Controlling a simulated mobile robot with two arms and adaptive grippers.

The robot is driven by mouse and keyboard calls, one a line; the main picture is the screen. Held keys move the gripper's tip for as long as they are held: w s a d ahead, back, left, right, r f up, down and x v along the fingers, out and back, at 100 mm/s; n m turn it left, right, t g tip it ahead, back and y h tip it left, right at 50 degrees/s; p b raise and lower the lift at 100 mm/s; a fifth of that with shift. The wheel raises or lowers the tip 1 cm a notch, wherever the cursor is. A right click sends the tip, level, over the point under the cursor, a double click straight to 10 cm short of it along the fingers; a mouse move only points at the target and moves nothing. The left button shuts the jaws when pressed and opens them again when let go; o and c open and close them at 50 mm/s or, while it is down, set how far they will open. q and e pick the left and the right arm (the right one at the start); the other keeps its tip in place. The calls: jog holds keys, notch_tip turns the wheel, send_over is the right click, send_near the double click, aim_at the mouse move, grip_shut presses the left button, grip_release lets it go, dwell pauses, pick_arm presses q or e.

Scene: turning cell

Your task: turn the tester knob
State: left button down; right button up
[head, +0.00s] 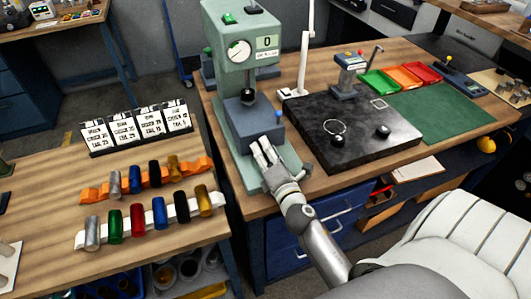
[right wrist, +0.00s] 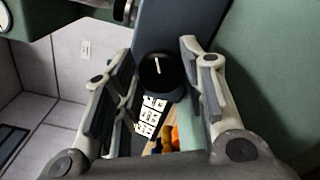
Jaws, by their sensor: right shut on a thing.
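The tester (head: 228,90) is a pale green machine with a round dial, a display reading 0 and a dark grey-blue block (head: 250,115) low on its front. My right gripper (head: 262,150) is at the front of this block, coming from the lower right. In the right wrist view the tester knob (right wrist: 160,73) is black and round with a white pointer line, pointing nearly straight up in the picture. It lies between the two fingers of my right gripper (right wrist: 157,60), which is shut on it. In the head view the gripper hides the knob. My left gripper is out of view.
A black plate (head: 350,135) with small black knobs lies right of the tester. Beyond it are green, orange and red trays (head: 415,72) and a green mat (head: 430,112). The left table holds coloured cylinders on orange and white racks (head: 150,227) and several cards (head: 140,127).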

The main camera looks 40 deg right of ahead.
jog(key=shift+f+m, duration=0.1)
jog(key=shift+m, duration=2)
jog(key=o, duration=1)
